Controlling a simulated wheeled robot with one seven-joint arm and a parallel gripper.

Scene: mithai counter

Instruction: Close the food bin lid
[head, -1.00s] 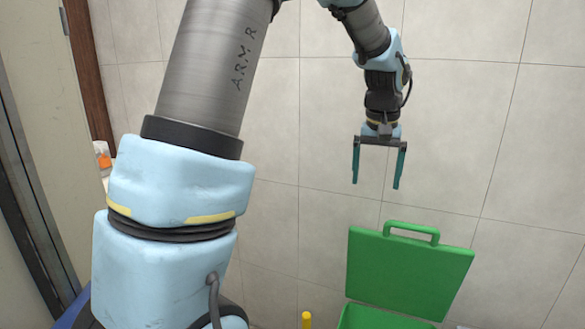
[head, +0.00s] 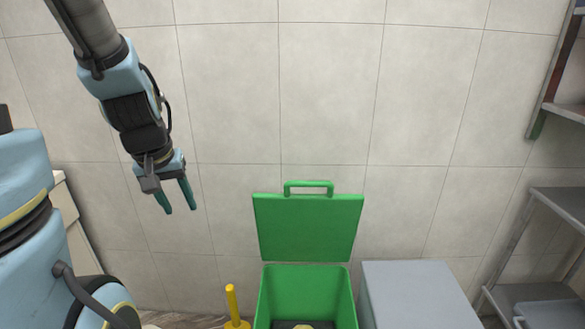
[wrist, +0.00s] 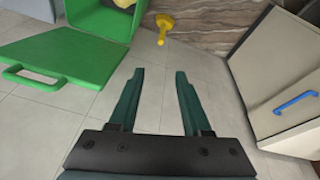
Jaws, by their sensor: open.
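The green food bin (head: 262,300) stands on the floor against the tiled wall, with a dark, partly hidden item and something yellow inside. Its green lid (head: 308,228) is open, standing upright at the back with its handle (head: 309,184) at the top edge. My gripper (head: 178,207) is open and empty, pointing down, up and to the left of the lid and apart from it. In the wrist view the open fingers (wrist: 160,100) show with nothing between them; the lid (wrist: 70,57) and bin (wrist: 100,22) lie to their upper left.
A yellow plunger-shaped thing (head: 232,304) stands just left of the bin. A grey box (head: 412,290) stands close on the bin's right. Metal shelving (head: 560,205) is at the far right. A cabinet with a blue handle (wrist: 297,102) shows in the wrist view.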

